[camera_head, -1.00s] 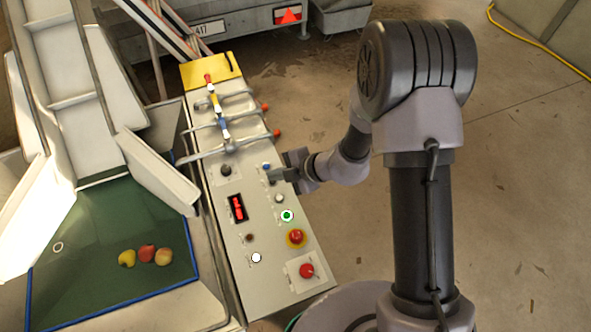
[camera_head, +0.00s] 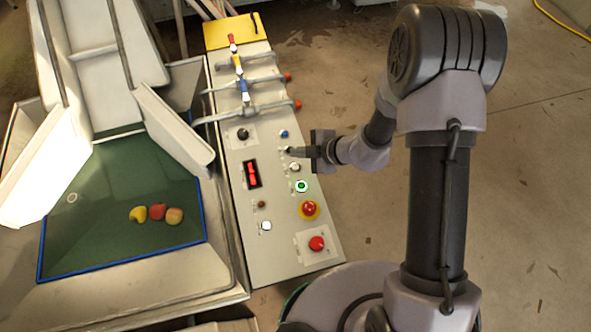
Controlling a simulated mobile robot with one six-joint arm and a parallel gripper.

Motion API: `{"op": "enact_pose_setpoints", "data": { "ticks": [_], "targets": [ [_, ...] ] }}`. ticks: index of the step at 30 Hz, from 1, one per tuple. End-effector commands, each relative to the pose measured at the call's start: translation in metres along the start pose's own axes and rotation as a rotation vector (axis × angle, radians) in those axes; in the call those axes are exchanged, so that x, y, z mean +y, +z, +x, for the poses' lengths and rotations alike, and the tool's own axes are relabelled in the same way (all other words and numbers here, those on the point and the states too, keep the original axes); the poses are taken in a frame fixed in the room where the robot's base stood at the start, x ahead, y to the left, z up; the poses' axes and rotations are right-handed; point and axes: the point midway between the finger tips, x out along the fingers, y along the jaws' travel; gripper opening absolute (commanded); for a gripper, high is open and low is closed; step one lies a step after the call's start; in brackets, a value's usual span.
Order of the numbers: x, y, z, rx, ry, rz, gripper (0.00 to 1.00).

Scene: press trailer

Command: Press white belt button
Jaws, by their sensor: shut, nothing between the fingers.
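The control panel (camera_head: 283,255) is a long, pale, slanted box with several buttons. One white button (camera_head: 266,225) sits low on its left side, below a small brown-red button (camera_head: 261,204). Another whitish button (camera_head: 294,167) sits on the right side, just above a lit green button (camera_head: 301,186). The labels are too small to read, so I cannot tell which is the belt button. My gripper (camera_head: 290,151) is shut and empty. It reaches in from the right, its tip over the panel between the blue button (camera_head: 284,133) and the upper whitish button. I cannot tell if it touches the panel.
A red emergency knob on yellow (camera_head: 309,209) and a red rotary switch (camera_head: 316,243) sit lower right on the panel. Levers (camera_head: 262,107) stick up at its far end. A red display (camera_head: 252,173) is mid-panel. Several fruits (camera_head: 157,212) lie in the green-bottomed bin.

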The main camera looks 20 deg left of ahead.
Motion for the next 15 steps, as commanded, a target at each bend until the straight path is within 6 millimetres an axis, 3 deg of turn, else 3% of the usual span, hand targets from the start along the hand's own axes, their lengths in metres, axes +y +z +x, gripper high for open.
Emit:
{"op": "enact_pose_setpoints", "data": {
  "ticks": [1, 9, 15],
  "targets": [
    [-0.007, 0.007, 0.010, 0.000, 0.000, 0.000, 0.00],
    [-0.024, 0.024, 0.033, 0.000, -0.002, 0.000, 0.00],
    [-0.028, 0.027, 0.038, 0.000, 0.000, 0.000, 0.00]
  ]
}}
